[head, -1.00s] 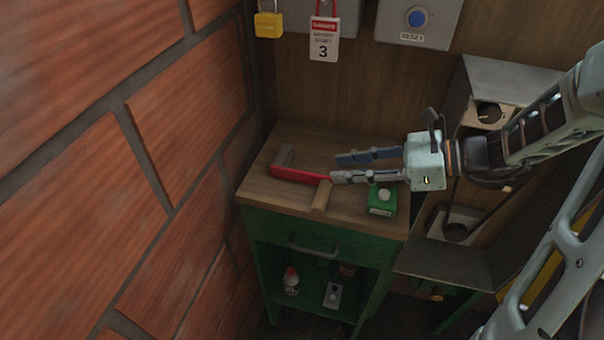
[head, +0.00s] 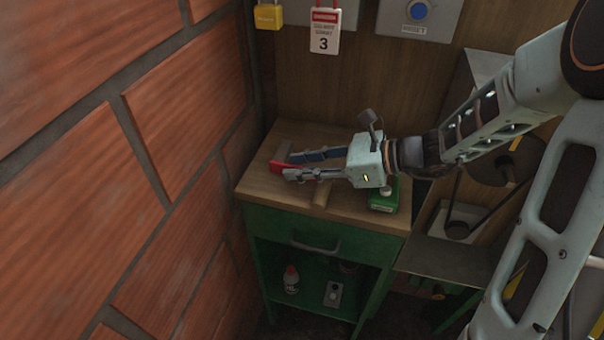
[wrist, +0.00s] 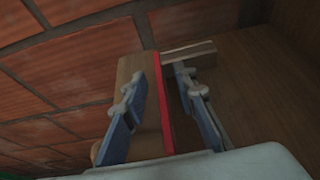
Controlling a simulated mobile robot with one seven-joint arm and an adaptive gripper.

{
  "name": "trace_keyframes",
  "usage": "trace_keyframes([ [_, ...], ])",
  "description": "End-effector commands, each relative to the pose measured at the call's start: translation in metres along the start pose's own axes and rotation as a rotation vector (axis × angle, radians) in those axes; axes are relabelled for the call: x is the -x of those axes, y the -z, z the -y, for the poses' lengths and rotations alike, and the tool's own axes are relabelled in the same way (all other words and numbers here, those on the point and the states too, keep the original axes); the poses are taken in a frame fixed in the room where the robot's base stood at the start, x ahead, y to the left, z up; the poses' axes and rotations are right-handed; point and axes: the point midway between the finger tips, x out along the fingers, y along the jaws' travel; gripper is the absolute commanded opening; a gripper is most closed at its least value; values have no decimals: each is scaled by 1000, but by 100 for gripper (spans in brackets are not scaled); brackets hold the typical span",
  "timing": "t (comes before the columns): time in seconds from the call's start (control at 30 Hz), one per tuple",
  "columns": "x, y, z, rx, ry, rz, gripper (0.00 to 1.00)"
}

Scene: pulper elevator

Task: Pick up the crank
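The crank has a red arm (head: 277,167), a wooden handle (head: 322,193) and a grey end (head: 282,151). It lies on the wooden top of the green cabinet (head: 262,187). My gripper (head: 284,165) is open and reaches over the crank from the right, covering much of its red arm. In the wrist view, the red arm (wrist: 162,105) runs between the two spread fingers of my gripper (wrist: 160,80). The grey end (wrist: 188,52) shows beyond the fingertips. I cannot tell whether either finger touches the crank.
A brick wall (head: 85,170) stands close on the left. A green box with a pale knob (head: 383,201) sits on the cabinet top under my wrist. A yellow padlock (head: 268,16), a danger tag (head: 325,30) and a reset-button box (head: 418,14) hang behind.

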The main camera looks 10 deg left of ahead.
Motion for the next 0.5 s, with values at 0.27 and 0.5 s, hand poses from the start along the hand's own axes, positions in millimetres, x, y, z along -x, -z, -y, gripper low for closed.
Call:
trace_keyframes([
  [0.27,0,0,0,1,0,0,6],
  [0.5,0,0,0,1,0,0,0],
])
